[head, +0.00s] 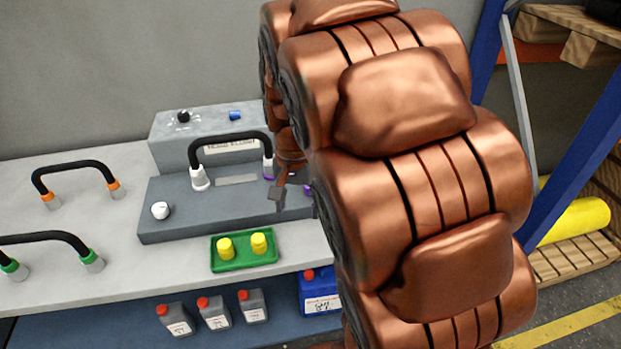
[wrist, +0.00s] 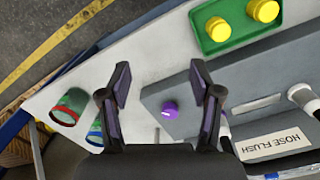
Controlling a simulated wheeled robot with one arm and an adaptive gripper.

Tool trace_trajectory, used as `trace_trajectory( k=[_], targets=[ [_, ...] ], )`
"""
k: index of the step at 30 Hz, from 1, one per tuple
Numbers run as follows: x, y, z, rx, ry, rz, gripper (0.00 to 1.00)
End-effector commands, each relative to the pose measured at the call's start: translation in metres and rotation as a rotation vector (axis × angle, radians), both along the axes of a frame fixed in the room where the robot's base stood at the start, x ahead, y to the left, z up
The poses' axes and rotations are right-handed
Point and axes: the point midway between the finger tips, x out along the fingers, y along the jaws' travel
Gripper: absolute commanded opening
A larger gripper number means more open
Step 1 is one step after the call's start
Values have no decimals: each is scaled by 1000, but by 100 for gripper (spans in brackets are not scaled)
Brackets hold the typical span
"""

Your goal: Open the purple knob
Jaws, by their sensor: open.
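The purple knob (wrist: 170,110) sits on the grey top of the hose flush unit (head: 160,228). In the wrist view it lies between and beyond the two open fingers of my gripper (wrist: 164,85), closer to the right finger, and nothing touches it. A white line mark shows on the knob. In the head view a bit of the purple knob (head: 307,189) shows at the right of the unit, mostly hidden by my arm. My gripper (head: 278,196) hangs over the unit's right part in that view.
A black hose handle (head: 230,140) arches over the unit near my gripper. A white knob (head: 160,210) is at the left. A green tray (head: 217,262) with yellow caps lies in front.

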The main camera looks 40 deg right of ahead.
Motion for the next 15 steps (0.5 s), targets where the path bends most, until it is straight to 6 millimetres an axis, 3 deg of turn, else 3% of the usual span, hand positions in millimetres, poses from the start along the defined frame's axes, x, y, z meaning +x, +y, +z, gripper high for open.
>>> trace_trajectory(
  k=[6, 15],
  targets=[
    [58, -53, 0, -20, -28, -265, 64],
    [109, -108, -14, -26, -57, -521, 64]
  ],
)
